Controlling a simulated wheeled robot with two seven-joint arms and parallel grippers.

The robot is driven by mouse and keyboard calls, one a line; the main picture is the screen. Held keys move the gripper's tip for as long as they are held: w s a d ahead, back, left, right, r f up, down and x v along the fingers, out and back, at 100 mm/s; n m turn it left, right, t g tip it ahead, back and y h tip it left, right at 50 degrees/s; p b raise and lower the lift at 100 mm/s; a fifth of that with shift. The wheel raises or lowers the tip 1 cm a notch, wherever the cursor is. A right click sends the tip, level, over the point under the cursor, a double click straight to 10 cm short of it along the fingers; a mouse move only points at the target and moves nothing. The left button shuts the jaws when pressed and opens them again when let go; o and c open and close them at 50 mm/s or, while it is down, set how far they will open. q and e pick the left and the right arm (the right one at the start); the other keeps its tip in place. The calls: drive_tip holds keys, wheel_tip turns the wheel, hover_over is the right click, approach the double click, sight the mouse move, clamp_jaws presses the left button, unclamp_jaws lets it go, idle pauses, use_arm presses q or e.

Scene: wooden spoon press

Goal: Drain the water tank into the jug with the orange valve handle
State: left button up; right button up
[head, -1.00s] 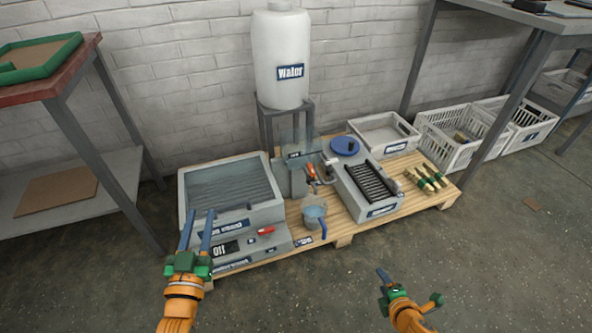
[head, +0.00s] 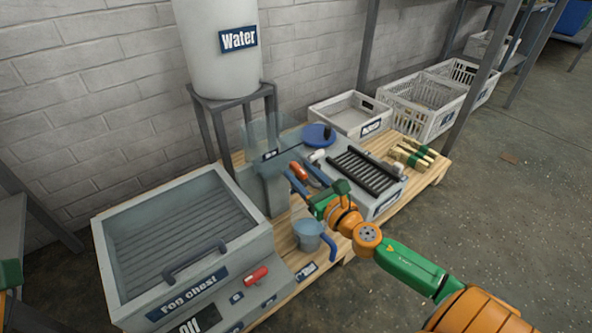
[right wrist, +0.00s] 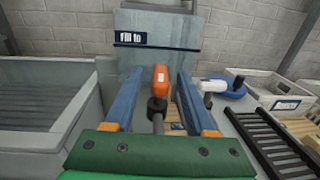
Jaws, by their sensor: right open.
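The white water tank (head: 218,62) stands on a grey stand in the head view. The orange valve handle (head: 298,171) is below it, in front of a grey housing with a clear panel. My right gripper (head: 296,168) is open, its blue fingers reaching towards the handle. In the right wrist view the orange handle (right wrist: 160,76) stands upright between the two open fingers (right wrist: 159,72), with visible gaps on both sides. The grey-blue jug (head: 307,236) with a blue handle is on the pallet below the gripper. My left gripper's fingers are out of view.
The fog chest (head: 185,275) with a bar handle and red switch is at the left. A grey box with black rollers (head: 362,174) is right of the valve. White crates (head: 420,105) stand behind. Wooden pieces (head: 412,155) lie on the pallet (head: 437,176). Floor at right is open.

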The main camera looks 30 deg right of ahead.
drive_tip(key=shift+w, duration=0.9)
clamp_jaws()
